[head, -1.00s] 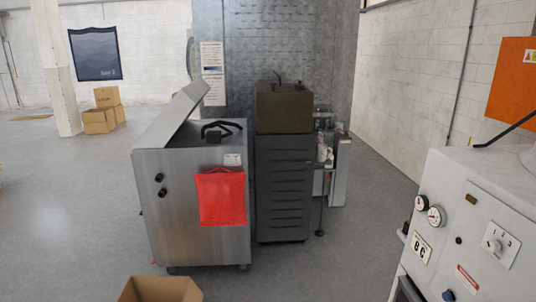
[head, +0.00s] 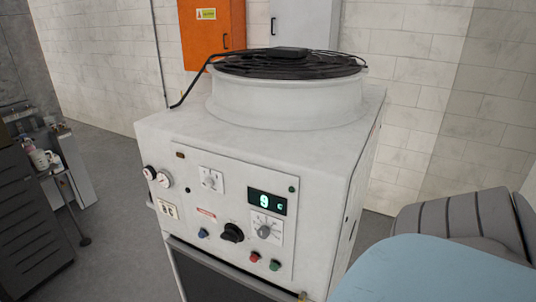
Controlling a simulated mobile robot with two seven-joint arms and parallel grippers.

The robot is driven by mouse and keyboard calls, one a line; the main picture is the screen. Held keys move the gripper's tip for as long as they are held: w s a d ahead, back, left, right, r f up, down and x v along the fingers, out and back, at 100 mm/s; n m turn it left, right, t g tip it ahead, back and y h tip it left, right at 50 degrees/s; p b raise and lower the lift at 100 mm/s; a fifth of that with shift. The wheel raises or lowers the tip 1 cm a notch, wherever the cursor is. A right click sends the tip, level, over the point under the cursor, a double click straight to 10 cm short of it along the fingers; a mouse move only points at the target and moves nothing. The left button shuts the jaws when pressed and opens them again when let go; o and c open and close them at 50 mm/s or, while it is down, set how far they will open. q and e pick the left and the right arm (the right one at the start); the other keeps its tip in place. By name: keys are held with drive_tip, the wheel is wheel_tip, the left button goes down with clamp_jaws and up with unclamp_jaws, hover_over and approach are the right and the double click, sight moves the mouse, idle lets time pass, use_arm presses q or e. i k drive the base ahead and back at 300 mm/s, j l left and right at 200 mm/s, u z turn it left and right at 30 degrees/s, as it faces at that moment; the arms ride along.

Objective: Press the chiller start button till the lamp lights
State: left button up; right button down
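The white chiller (head: 230,150) stands in the middle of the head view, with a black fan grille (head: 290,64) on top. Its front panel has a lit display (head: 267,201) reading "9 c". Low on the panel are a red button (head: 255,257), a green button (head: 275,265) and a blue button (head: 204,233). No label telling which is the start button is readable. A small dark green round lamp (head: 293,189) at the panel's upper right looks unlit. A small amber piece (head: 180,156) sits at its upper left. Neither gripper is in view.
A black selector knob (head: 232,233), a grey dial (head: 264,231) and two gauges (head: 158,178) are on the panel. A light blue rounded surface (head: 430,272) and grey padded shape (head: 465,222) fill the lower right.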

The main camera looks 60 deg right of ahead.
sight(274, 266)
drive_tip(key=z, duration=1.75)
